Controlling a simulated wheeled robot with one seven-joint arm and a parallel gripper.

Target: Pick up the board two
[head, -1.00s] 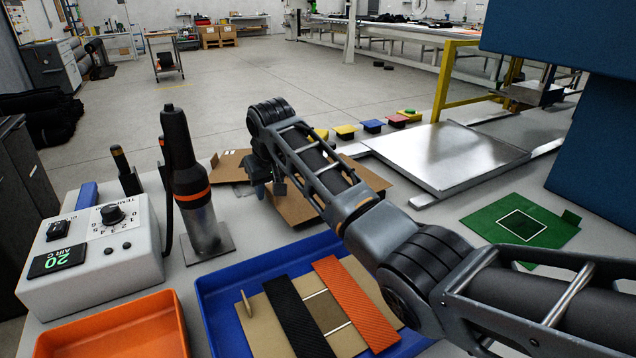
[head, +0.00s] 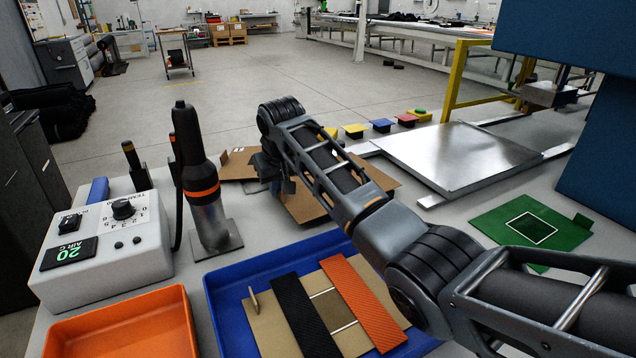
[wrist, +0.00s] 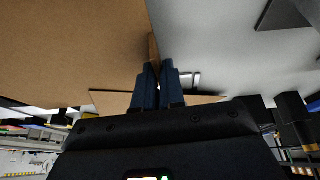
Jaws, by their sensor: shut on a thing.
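Flat brown boards lie on the bench in the middle of the head view. One board (head: 237,164) shows to the left of my gripper (head: 276,184) and a larger brown board (head: 310,205) shows to its right. No label tells which is board two. In the wrist view, my gripper (wrist: 159,68) is shut, with its blue fingers on a small upright brown tab at the edge of a large brown board (wrist: 75,50). The arm hides part of the boards in the head view. Another brown edge (wrist: 108,100) shows behind the fingers.
A blue tray (head: 224,313) holds a tan board with black and orange strips. An orange tray (head: 125,335), a control box (head: 105,240) and a hot-air tool (head: 203,190) stand at left. A metal plate (head: 455,155) and a green sheet (head: 530,222) lie at right.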

